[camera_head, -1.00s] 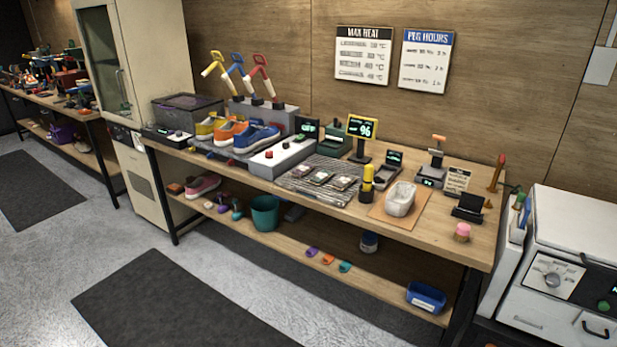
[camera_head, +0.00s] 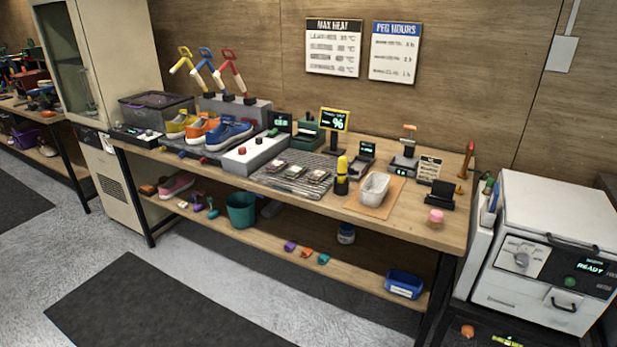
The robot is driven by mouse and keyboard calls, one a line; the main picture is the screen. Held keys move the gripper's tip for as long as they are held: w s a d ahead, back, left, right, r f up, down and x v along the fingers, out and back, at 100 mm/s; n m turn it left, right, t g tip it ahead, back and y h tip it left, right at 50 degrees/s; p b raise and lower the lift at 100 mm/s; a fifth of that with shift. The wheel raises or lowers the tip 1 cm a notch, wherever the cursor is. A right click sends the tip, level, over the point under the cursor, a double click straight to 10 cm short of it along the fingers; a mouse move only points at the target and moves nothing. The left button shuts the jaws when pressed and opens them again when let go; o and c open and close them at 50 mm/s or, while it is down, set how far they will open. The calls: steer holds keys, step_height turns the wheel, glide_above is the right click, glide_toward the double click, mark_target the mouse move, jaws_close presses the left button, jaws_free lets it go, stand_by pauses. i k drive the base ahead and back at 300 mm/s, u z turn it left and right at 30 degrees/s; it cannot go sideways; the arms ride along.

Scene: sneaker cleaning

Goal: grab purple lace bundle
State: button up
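A small purple bundle (camera_head: 290,246), which looks like the purple lace bundle, lies on the lower shelf (camera_head: 215,222) of the workbench. It is the leftmost in a short row, beside an orange bundle (camera_head: 306,252) and a teal bundle (camera_head: 323,258), with small gaps between them. They are too small to make out the laces. My gripper is not in view, so I cannot see whether it is open or shut.
A teal bucket (camera_head: 241,210) stands left of the bundles and a blue bin (camera_head: 404,284) to their right. A jar (camera_head: 346,233) stands behind them. The bench top (camera_head: 425,230) overhangs the shelf. A dark mat (camera_head: 150,310) lies on open floor in front. A white machine (camera_head: 560,220) stands at right.

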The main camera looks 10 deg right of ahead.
mark_target(278, 165)
steer(key=k, duration=0.65)
steer(key=u, duration=0.5)
steer(key=i, duration=0.8)
steer(key=u, duration=0.95)
steer(key=i, duration=1.55)
steer(key=u, duration=0.1)
